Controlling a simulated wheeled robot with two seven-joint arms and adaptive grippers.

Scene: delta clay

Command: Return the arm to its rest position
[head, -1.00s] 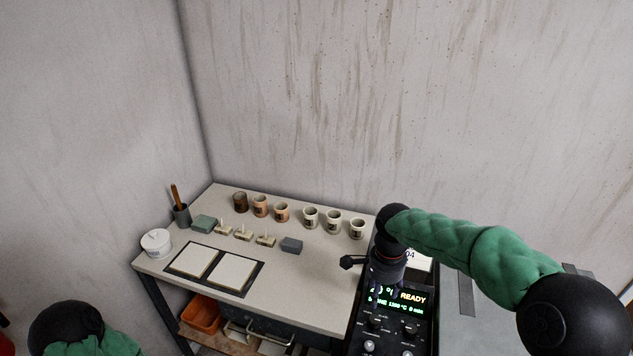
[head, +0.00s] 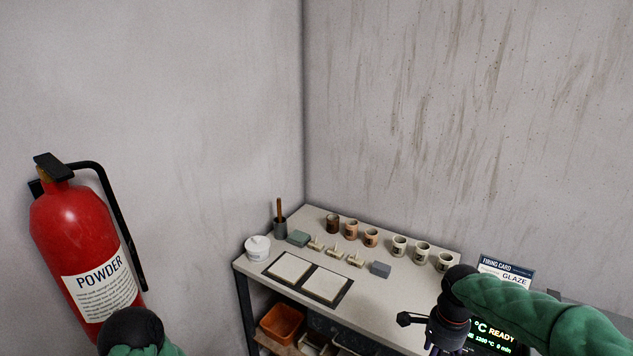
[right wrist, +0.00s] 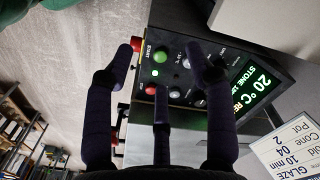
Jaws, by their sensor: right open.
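My right arm (head: 540,312) comes in from the right in its green sleeve, bent at the black elbow or wrist joint. My right gripper (right wrist: 160,75) is open and empty in the right wrist view, its dark fingers spread in front of the control panel (right wrist: 190,75). The panel has a green button, a red button, knobs and a lit display reading 20 °C. In the head view the gripper's fingers are mostly hidden below the wrist. Of my left arm only a black joint and green sleeve (head: 135,330) show at the bottom left; its gripper is out of view.
A table (head: 390,305) holds several cups (head: 399,246), a white tub (head: 257,249), small blocks and two pale tiles (head: 326,284). A red fire extinguisher (head: 85,250) hangs at the left. A firing card (head: 506,273) stands behind my right arm. An orange bin (head: 281,323) sits below.

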